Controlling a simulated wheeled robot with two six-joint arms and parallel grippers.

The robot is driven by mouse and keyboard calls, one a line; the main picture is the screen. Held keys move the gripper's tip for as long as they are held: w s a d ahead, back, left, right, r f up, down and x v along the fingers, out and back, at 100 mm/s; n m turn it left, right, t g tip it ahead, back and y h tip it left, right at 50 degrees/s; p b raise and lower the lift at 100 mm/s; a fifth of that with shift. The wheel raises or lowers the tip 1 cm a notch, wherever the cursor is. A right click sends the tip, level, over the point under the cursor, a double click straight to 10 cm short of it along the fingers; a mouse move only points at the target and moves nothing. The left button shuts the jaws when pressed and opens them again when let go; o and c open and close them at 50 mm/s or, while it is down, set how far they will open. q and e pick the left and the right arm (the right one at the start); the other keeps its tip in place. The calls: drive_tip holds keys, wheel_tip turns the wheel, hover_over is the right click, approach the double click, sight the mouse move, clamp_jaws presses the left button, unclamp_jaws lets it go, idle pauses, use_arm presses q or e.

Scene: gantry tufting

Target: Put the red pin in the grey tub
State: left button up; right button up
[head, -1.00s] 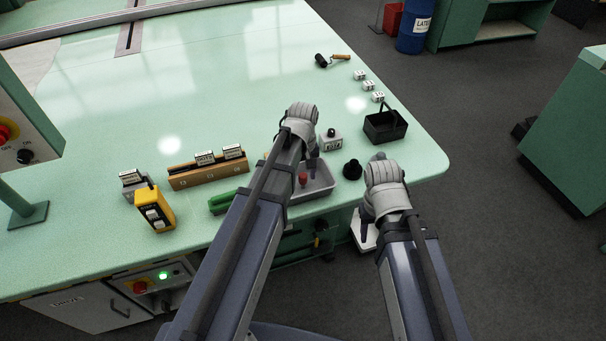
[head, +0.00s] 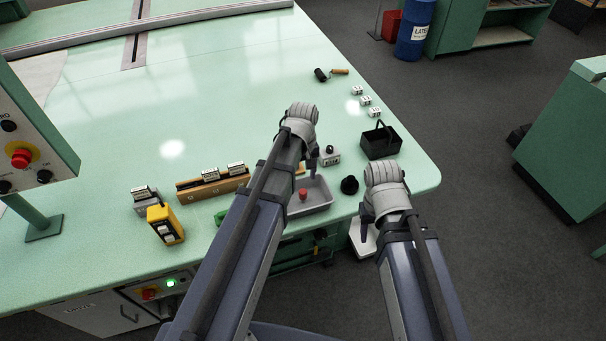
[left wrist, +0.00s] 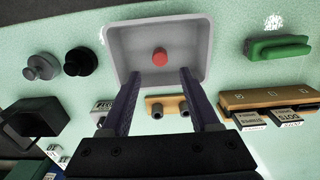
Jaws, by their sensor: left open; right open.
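The red pin (head: 302,194) stands inside the grey tub (head: 322,207) near the table's front edge. In the left wrist view the red pin (left wrist: 160,57) shows from above on the floor of the grey tub (left wrist: 202,30), clear of its walls. My left gripper (head: 313,172) is open and empty above the tub's far side. In the left wrist view its fingers (left wrist: 160,75) are spread, with nothing between them. My right gripper (head: 366,228) is open off the table's front edge, apart from the pin and tub; its fingertips are partly hidden.
A black pin (head: 349,185) and a black basket (head: 381,142) stand right of the tub. A grey pin (left wrist: 40,67) shows in the left wrist view. A wooden block with two grey pegs (left wrist: 168,106) lies beside the tub.

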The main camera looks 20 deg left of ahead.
use_arm(q)
wheel_tip(320, 180, up, 4)
drive_tip(key=p, duration=0.3)
drive_tip(key=s+d+m+y, duration=0.1)
drive_tip(key=s+d+m, duration=0.9)
drive_tip(key=s, duration=0.4)
drive_tip(key=shift+s+d+m, duration=0.15)
drive_tip(key=shift+d+m, duration=0.1)
drive_tip(key=shift+m, duration=0.05)
drive_tip(key=shift+r, duration=0.1)
